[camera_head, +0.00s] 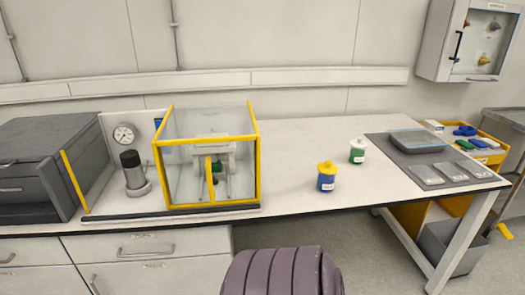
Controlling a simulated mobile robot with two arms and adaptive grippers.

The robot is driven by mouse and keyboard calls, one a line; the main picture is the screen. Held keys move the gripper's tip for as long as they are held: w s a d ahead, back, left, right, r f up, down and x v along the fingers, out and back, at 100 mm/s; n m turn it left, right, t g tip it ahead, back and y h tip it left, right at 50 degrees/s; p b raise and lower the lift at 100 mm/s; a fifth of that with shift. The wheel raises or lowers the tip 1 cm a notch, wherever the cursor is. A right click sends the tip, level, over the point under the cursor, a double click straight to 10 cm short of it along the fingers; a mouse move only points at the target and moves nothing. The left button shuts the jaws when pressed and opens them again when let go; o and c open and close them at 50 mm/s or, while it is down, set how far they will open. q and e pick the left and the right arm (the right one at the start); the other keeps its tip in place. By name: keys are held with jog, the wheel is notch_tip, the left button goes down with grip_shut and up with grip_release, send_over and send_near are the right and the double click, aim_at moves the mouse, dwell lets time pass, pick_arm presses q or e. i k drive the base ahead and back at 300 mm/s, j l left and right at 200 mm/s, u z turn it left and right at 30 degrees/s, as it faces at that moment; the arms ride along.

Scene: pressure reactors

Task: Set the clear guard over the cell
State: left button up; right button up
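The clear guard (238,170) is a see-through box with yellow edges. It stands upright on the left part of the bench, around a grey apparatus (220,152) that seems to be the cell and shows through its panels. A short yellow upright bar (209,180) shows at the middle of the guard; I cannot tell whether it is on the front panel or behind it. Whether the guard's lower edge sits fully down is hard to tell. Neither of my grippers is in view.
Left of the guard are a dial gauge (124,135), a black-topped cylinder (134,174) and a grey cabinet (32,165). Right of it are a blue-and-yellow jar (326,177), a green-and-white jar (357,151) and a grey mat (393,155) with trays. The bench between guard and jars is clear.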

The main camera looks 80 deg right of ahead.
aim_at(156, 143)
jog(key=z, duration=2.15)
